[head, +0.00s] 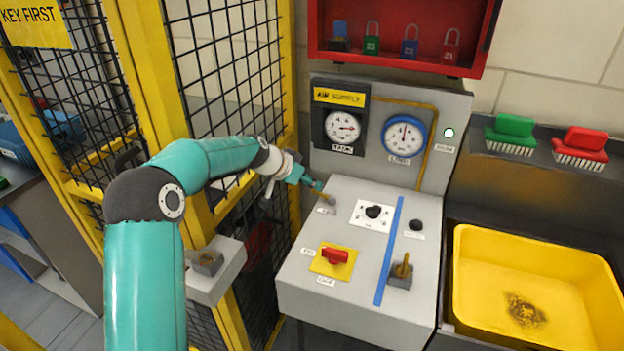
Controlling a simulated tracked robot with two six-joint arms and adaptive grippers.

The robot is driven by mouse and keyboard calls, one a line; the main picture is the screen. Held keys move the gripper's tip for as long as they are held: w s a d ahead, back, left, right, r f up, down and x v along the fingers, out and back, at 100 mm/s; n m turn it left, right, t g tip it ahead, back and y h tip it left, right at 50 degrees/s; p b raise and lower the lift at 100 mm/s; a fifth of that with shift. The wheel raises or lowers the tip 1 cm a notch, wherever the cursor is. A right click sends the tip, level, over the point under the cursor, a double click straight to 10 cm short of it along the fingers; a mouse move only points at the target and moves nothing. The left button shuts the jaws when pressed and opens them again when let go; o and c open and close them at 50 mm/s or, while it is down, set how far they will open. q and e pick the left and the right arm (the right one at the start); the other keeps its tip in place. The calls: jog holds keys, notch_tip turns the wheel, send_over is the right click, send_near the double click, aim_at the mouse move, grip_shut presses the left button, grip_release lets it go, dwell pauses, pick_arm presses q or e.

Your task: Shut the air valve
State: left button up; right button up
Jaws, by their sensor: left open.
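My left arm reaches in from the left. Its small gripper end (317,187) is over the back left corner of the grey console (312,283), close to a small brownish fitting (330,200) with a label below it. I cannot tell whether they touch. A brass lever on a grey block (403,268) stands at the console's front right. A red rotary handle on a yellow plate (335,256) is at front left. I cannot tell from the labels which is the air valve. My right gripper is out of view.
Behind stand an air supply gauge (342,126) and a blue-rimmed line gauge (404,135). A red lock cabinet (400,65) hangs above. A yellow mesh fence (225,60) is close to my left arm. A yellow tray (590,268) lies right, below two brushes.

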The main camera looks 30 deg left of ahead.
pick_arm(q)
jog(key=shift+x, duration=1.6)
grip_shut()
